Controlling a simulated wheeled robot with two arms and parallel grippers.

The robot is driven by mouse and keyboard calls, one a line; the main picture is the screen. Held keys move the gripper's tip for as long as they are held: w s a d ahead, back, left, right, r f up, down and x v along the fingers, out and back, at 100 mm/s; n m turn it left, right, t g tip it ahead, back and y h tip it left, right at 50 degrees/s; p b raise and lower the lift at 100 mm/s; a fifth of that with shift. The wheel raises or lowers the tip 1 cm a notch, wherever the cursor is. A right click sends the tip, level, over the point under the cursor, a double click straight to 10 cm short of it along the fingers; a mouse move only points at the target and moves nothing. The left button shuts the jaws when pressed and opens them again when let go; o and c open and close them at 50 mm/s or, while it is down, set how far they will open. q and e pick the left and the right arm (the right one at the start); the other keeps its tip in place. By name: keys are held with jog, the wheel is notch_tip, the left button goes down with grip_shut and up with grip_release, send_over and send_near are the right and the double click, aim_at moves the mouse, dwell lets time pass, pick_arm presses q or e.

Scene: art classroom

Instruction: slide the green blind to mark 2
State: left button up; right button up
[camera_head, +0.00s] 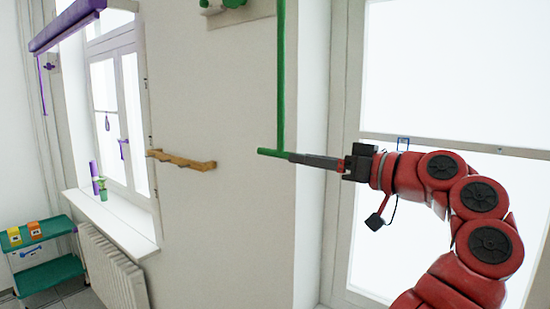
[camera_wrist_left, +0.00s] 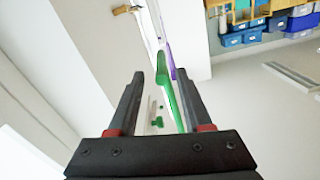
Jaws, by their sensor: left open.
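A green pull rod (camera_head: 281,75) hangs down along the wall corner beside the right window. It ends in a short green crossbar (camera_head: 270,152). My left gripper (camera_head: 292,157) reaches in from the right with its fingertips at the right end of this crossbar. In the left wrist view the gripper (camera_wrist_left: 159,80) is open, and a green bar (camera_wrist_left: 164,78) shows between its fingers; I cannot tell whether they touch it. A green fitting (camera_head: 225,3) is cut off at the top. The green blind's cloth and mark 2 cannot be made out. My right gripper is not in view.
A wooden rail (camera_head: 182,160) sticks out from the wall to the left. A purple blind (camera_head: 65,22) hangs over the left window, above a white sill (camera_head: 115,215) and a radiator (camera_head: 112,272). A green cart (camera_head: 50,275) stands at lower left. Window frames lie close behind my arm.

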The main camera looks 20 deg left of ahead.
aim_at(284, 155)
pick_arm(q)
jog(key=p+x, duration=0.3)
jog(key=x, duration=0.4)
jog(key=shift+a+r, duration=0.15)
jog(key=shift+w+a, duration=0.15)
jog(key=shift+a, duration=0.2)
jog(key=shift+c, duration=0.2)
grip_shut()
dwell(0.7)
